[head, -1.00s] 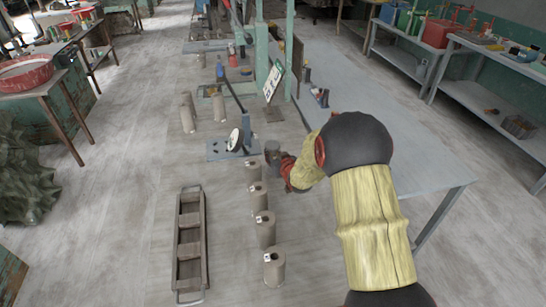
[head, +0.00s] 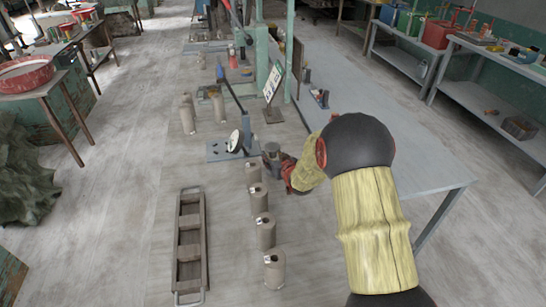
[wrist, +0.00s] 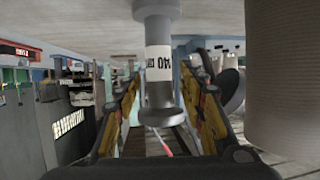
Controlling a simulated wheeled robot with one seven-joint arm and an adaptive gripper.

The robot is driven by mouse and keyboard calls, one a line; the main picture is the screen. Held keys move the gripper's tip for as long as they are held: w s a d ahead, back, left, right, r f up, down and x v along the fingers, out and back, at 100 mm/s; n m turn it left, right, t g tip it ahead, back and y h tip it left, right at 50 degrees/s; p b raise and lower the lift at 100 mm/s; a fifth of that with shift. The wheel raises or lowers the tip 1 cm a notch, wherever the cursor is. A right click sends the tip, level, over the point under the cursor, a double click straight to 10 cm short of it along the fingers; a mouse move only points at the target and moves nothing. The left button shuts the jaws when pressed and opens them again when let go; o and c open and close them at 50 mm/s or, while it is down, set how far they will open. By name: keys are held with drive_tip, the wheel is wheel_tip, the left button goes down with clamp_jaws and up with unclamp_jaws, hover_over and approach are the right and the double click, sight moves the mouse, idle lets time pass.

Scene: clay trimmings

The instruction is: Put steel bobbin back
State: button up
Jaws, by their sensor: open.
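The steel bobbin (wrist: 160,92) is a grey metal spool with a white printed label. In the wrist view it stands between the two fingers of my gripper (wrist: 163,118), with gaps on both sides. The fingers are spread and do not visibly grip it. In the head view a dark grey bobbin (head: 271,149) stands at the far end of the row of beige cones, just left of my red wrist. The fingers are hard to make out there.
Several labelled beige cones (head: 265,232) stand in a row nearer me; a large beige cylinder (wrist: 290,70) is close on the right in the wrist view. A dial device (head: 235,141) is just beyond the bobbin.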

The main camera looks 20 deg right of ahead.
drive_tip(key=s+a+r+g+p, duration=0.1)
drive_tip(key=s+a+r+g, duration=0.15)
drive_tip(key=s+r, duration=0.75)
drive_tip(key=s+a+r+g+p, duration=0.1)
drive_tip(key=s+a+r, duration=0.3)
drive_tip(key=s+r, duration=0.6)
drive_tip(key=s+a+r+g, duration=0.1)
drive_tip(key=s+a, duration=0.3)
drive_tip(key=s, duration=0.8)
drive_tip(key=s+a+g+y, duration=0.1)
drive_tip(key=s+a+g, duration=0.2)
drive_tip(key=s, duration=1)
drive_tip(key=shift+s+a+r+n, duration=0.2)
drive_tip(key=shift+a+r+n, duration=0.2)
drive_tip(key=shift+a, duration=0.45)
